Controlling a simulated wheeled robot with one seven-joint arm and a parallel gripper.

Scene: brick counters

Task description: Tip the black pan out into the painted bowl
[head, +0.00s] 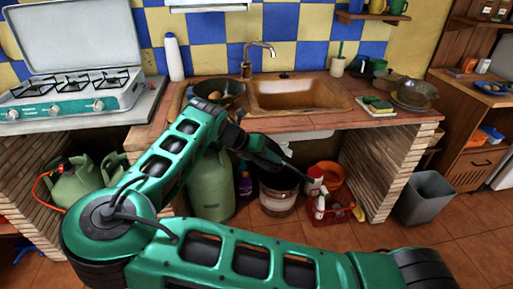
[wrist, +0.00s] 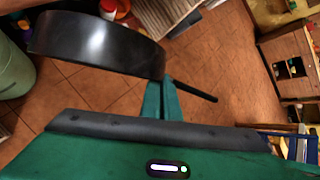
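The black pan (wrist: 97,42) is large in the wrist view, its dark side wall facing me and its handle (wrist: 195,90) running to the right. My gripper (wrist: 160,100) has its green fingers closed at the handle end beside the wall. In the head view the pan (head: 260,149) is a dark, tilted shape below the counter's front edge. Its inside and contents are hidden. A dark round bowl (head: 220,93) with tan shapes in it stands left of the sink, behind my arm. It may be the painted bowl; I cannot make out its pattern.
The sink (head: 290,96) lies right of that bowl. Dishes (head: 415,93) and a sponge tray (head: 376,107) are at the counter's right. Below are a green gas cylinder (head: 211,190), a bucket (head: 279,193) and a red basket (head: 335,213). A stove (head: 75,95) is left.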

